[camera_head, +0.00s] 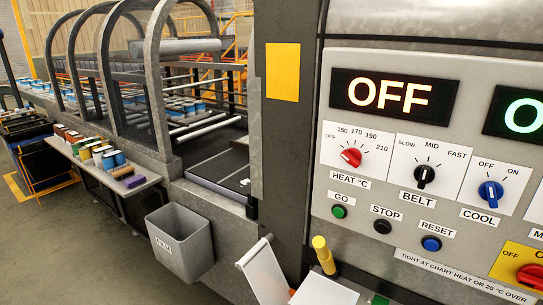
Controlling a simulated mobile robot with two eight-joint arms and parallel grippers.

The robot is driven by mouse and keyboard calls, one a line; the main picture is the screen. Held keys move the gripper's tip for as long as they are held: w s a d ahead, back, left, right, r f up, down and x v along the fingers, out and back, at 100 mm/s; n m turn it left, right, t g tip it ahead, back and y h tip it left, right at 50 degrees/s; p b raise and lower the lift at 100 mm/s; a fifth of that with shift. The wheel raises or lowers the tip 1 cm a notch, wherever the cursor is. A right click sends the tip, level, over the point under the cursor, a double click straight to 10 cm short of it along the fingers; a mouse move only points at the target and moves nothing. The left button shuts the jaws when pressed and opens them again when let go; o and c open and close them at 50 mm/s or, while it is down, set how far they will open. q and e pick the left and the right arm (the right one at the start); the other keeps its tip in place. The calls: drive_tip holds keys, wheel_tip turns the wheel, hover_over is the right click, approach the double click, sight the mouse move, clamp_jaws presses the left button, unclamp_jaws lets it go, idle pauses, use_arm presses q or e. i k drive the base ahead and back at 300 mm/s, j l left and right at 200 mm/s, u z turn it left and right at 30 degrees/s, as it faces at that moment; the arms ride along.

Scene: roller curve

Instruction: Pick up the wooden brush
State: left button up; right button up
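A side shelf (150,180) runs along the machine at the left. At its near end lies a small brown block-shaped piece (122,172), beside a purple block (134,181). The brown piece may be the wooden brush, but it is too small to tell for sure. Neither of my grippers shows in the head view.
Several coloured cans (108,161) stand on the same shelf. A grey bin (180,245) hangs below and right of it. The control panel (430,170) fills the right side, with a yellow handle (323,254) before it. Open floor (70,260) lies at lower left.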

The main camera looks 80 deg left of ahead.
sight(126, 172)
drive_tip(key=u, duration=3.9)
